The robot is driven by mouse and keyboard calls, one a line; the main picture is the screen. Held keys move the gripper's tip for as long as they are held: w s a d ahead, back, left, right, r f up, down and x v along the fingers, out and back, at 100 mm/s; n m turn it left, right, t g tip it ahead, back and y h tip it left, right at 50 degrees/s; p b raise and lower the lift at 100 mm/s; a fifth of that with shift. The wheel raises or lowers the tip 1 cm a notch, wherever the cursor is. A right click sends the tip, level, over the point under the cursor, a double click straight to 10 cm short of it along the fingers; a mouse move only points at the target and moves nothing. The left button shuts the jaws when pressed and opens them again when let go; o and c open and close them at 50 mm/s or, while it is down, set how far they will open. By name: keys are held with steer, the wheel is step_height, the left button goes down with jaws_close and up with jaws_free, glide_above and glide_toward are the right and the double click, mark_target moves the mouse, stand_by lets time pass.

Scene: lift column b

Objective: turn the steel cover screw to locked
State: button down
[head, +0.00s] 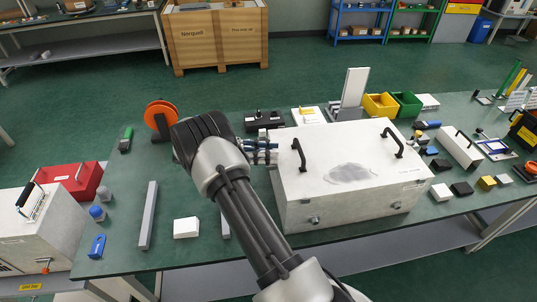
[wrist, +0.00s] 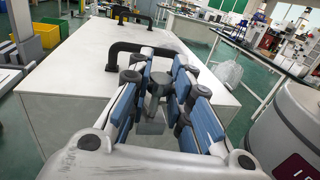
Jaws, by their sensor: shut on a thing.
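The white box (head: 340,165) with two black handles on its lid stands on the green table, and it fills the upper left of the wrist view (wrist: 80,75). My gripper (head: 262,152) is at the left end of this box, its fingers reaching toward the end face. In the wrist view my gripper (wrist: 160,82) has its blue-padded fingers shut on a small grey part between them, which appears to be the steel cover screw (wrist: 157,88). The fingers hide much of it, and I cannot tell its turn position. Two more screws (head: 315,220) (head: 396,205) show on the box's front face.
An orange reel (head: 160,113) stands behind my arm at left. A grey bar (head: 148,215) and white block (head: 186,228) lie in front. Yellow (head: 380,105) and green (head: 407,104) bins stand behind the box; several small blocks lie at right.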

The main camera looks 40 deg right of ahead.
steer(key=shift+m+g+y, duration=0.4)
steer(key=shift+g, duration=0.1)
steer(key=c, duration=1.4)
jaws_free()
steer(key=shift+c, duration=0.2)
